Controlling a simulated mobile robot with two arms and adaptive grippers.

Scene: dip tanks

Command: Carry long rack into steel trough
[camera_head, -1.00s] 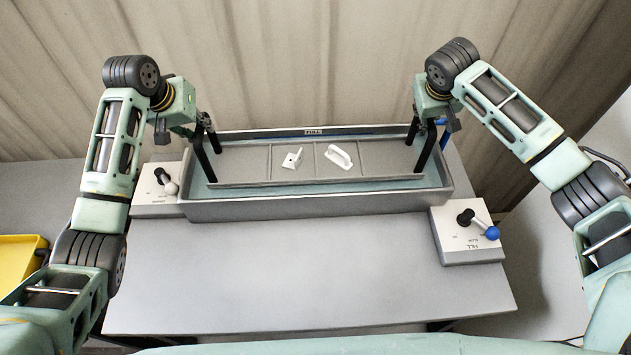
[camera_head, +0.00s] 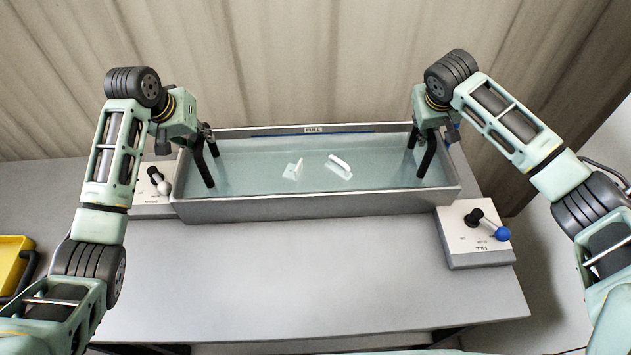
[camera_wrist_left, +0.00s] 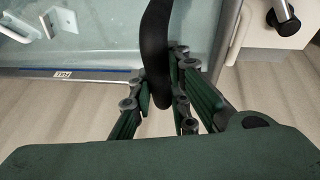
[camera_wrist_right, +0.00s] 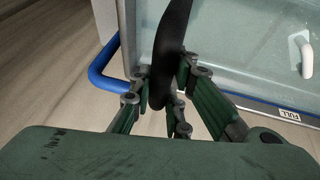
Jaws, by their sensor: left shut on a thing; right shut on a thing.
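The steel trough (camera_head: 320,208) stands at the back of the table, filled with pale bluish liquid. The long rack is in the trough, its tray under the liquid and hard to make out. Its black end handles, left (camera_head: 203,166) and right (camera_head: 428,157), rise out of the liquid. Two white parts, a bracket (camera_head: 293,170) and a handle-shaped piece (camera_head: 340,166), show within the trough. My left gripper (camera_head: 206,138) is shut on the left handle, also seen in the left wrist view (camera_wrist_left: 155,50). My right gripper (camera_head: 425,130) is shut on the right handle (camera_wrist_right: 172,40).
A control box with a blue-knobbed lever (camera_head: 476,235) stands at the trough's right front. Another lever box (camera_head: 152,195) is at its left. A yellow bin (camera_head: 12,262) is at far left. A blue pipe (camera_wrist_right: 103,68) runs beside the trough. The table front is clear.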

